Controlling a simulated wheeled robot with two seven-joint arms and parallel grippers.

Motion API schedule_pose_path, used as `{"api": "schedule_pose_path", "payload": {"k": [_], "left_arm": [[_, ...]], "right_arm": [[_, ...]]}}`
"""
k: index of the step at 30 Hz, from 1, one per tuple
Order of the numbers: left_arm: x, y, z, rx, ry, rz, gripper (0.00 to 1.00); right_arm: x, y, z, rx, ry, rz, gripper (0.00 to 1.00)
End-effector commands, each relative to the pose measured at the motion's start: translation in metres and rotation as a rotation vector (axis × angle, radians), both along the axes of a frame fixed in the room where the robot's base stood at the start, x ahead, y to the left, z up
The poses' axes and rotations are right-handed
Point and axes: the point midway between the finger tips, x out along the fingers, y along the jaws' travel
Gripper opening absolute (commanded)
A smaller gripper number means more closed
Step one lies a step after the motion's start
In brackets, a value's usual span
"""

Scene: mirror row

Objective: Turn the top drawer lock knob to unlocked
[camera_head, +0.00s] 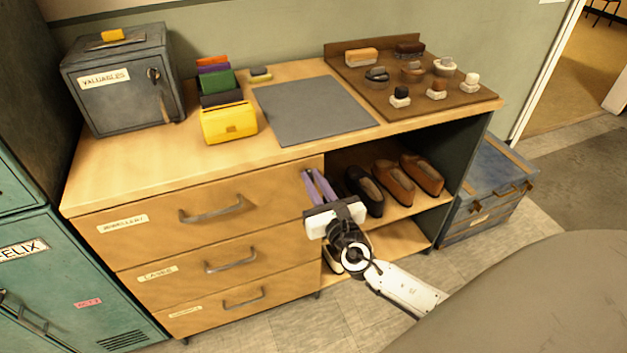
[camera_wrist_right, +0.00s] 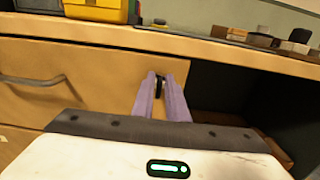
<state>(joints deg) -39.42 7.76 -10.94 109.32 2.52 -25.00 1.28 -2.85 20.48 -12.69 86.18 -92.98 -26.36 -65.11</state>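The top drawer (camera_head: 160,218) of the wooden dresser is closed and has a label at its left and a grey bar handle (camera_head: 212,210). Its dark lock knob (camera_wrist_right: 159,86) shows in the right wrist view near the drawer's right end, below the counter edge. My right gripper (camera_head: 311,173) has purple fingers that reach to the drawer's right end. In the wrist view its fingertips (camera_wrist_right: 161,77) stand on both sides of the knob with little gap, and appear shut on it. The knob is hidden in the head view, and its lock marking cannot be read. My left gripper is not in view.
The countertop overhangs just above my right gripper. An open shelf with several shoes (camera_head: 395,185) lies right of the drawers. A grey mat (camera_head: 315,110), yellow box (camera_head: 229,124), small safe (camera_head: 122,85) and brown tray (camera_head: 455,103) stand on top. A blue chest (camera_head: 490,190) stands right.

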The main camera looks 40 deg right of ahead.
Motion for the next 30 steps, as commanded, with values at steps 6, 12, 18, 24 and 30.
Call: {"api": "schedule_pose_path", "payload": {"k": [6, 12, 18, 24, 30], "left_arm": [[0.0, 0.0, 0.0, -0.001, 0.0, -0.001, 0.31], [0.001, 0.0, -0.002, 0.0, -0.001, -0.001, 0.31], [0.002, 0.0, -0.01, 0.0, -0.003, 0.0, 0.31], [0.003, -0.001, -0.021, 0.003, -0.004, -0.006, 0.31], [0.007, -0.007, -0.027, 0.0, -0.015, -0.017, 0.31]], "right_arm": [[0.0, 0.0, 0.0, 0.0, 0.0, 0.0, 0.0], [0.0, 0.0, -0.001, 0.021, -0.005, -0.001, 0.0], [0.0, -0.001, -0.002, 0.105, -0.027, 0.0, 0.0], [-0.001, -0.003, -0.004, 0.256, -0.063, 0.0, 0.0], [-0.002, -0.006, -0.005, 0.441, -0.108, -0.001, 0.0]]}}
